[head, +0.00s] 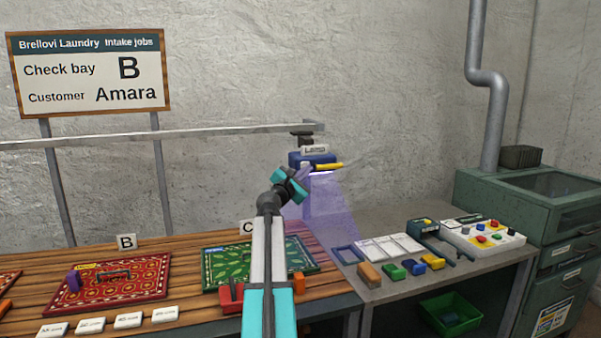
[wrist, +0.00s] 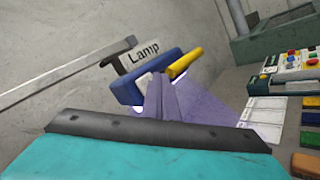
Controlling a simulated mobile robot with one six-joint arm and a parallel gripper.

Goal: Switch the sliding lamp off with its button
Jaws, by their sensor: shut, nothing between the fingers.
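The sliding lamp is a blue box (head: 298,157) with a yellow handle (head: 329,166) and a "Lamp" label, hung at the right end of a grey rail (head: 220,132). A violet beam (head: 335,205) shines down from it, so it is lit. The lamp also fills the middle of the wrist view (wrist: 128,88), with its yellow handle on the right. My gripper (head: 304,172) is shut and empty, its fingertips (wrist: 157,80) in front of the lamp's face. I cannot tell whether they touch it. I cannot make out the button; the fingers cover part of that face.
Bay B's red rug (head: 110,285) and bay C's green rug (head: 222,268) lie on the wooden bench below. On the right, a grey table (head: 385,212) holds cards (head: 390,246), several coloured blocks and a button panel (head: 483,236). A green cabinet stands beyond it.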

